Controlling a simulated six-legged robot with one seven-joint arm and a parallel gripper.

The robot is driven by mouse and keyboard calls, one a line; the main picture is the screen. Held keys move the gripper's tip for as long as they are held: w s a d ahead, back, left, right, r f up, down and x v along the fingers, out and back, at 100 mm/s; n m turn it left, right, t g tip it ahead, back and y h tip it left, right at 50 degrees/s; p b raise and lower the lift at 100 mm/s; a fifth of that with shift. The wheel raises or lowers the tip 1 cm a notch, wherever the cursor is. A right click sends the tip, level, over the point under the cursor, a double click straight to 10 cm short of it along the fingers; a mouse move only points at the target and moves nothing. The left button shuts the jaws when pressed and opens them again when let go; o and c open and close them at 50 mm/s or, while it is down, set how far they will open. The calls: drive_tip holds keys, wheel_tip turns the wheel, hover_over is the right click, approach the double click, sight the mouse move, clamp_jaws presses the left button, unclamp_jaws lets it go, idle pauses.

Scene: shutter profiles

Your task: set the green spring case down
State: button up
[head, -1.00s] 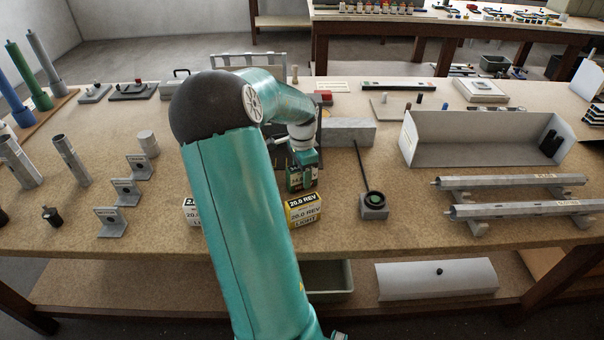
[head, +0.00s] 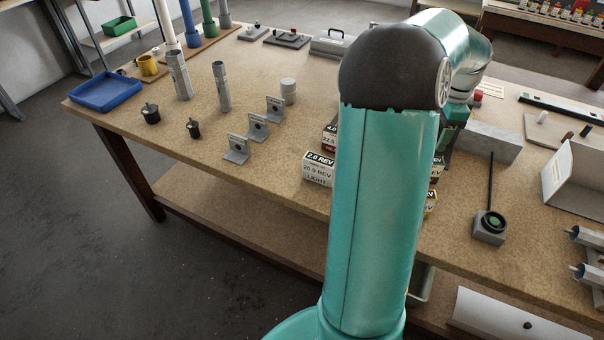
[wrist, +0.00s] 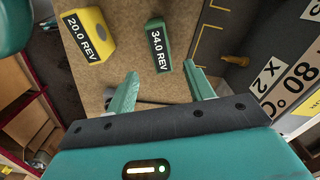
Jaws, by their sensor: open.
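The green spring case (wrist: 178,40), labelled 34.0 REV, rests on the bench top just beyond my fingertips in the wrist view. My gripper (wrist: 161,72) is open, its two teal fingers spread apart with nothing between them. The case lies nearer the right finger and looks clear of both. A yellow case (wrist: 88,35), labelled 20.0 REV, stands to its left with a gap. In the head view my own arm hides most of my gripper and the case.
A pale case (head: 319,172) stands left of my arm. Brackets (head: 238,148) and a blue tray (head: 107,92) are on the left.

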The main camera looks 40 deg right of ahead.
drive_tip(key=w+a+r+n+t, duration=0.15)
drive_tip(key=w+a+n, duration=0.25)
drive_tip(key=a, duration=0.5)
drive_tip(key=w+a+r+n+t, duration=0.1)
drive_tip(key=w+a+r+n, duration=0.2)
drive_tip(key=a, duration=0.5)
drive_tip(key=w+a+r+n+t, duration=0.1)
drive_tip(key=w+a+n, duration=0.35)
drive_tip(key=a, duration=0.45)
drive_tip(key=s+a+n+t, duration=0.1)
drive_tip(key=s+a+n, duration=0.3)
drive_tip(key=a+n, duration=0.3)
drive_tip(key=s+a+n+t, duration=0.1)
drive_tip(key=s+a+n, duration=0.2)
drive_tip(key=a+n, duration=0.4)
drive_tip(key=a+r, duration=0.1)
drive_tip(key=a, duration=0.8)
drive_tip(key=shift+s, duration=0.35)
drive_tip(key=shift+n, duration=0.25)
